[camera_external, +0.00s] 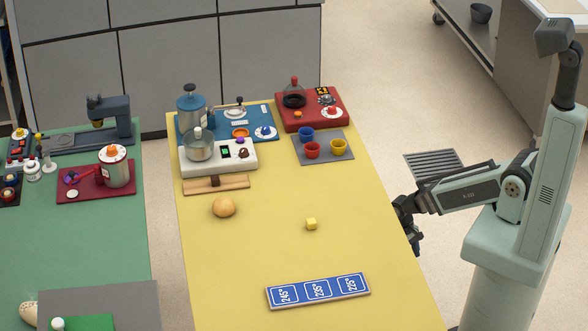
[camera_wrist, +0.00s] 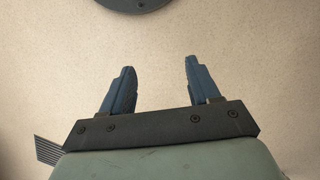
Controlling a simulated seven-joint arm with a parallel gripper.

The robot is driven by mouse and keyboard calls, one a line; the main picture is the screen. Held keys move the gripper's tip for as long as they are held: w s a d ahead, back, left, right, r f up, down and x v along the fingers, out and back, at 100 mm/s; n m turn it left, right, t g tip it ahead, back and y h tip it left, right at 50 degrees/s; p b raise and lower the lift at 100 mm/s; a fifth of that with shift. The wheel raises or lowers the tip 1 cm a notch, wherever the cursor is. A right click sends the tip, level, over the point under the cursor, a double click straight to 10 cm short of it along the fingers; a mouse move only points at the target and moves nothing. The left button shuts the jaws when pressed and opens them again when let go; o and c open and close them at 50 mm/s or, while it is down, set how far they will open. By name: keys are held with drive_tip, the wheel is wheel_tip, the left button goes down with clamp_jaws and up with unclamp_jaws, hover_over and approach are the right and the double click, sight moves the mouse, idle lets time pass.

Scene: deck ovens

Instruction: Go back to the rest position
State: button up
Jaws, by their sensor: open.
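My gripper (camera_external: 413,229) hangs beside the right edge of the yellow table (camera_external: 375,270), over the floor, with the forearm reaching left from my base. In the wrist view, my gripper (camera_wrist: 157,78) shows two blue fingers standing apart. Nothing is between them, only the speckled floor (camera_wrist: 240,60) behind. My gripper is open and empty and touches nothing that I can see.
A floor grate (camera_external: 434,165) lies behind my arm.

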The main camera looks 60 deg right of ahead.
drive_tip(key=s+a+f+n+g, duration=0.1)
drive_tip(key=s, duration=0.6)
drive_tip(key=s+a+f+n+g, duration=0.2)
drive_tip(key=s, duration=0.6)
drive_tip(key=shift+s+h, duration=0.2)
drive_tip(key=shift+h, duration=0.1)
drive_tip(key=shift+w, duration=0.15)
idle(1.5)
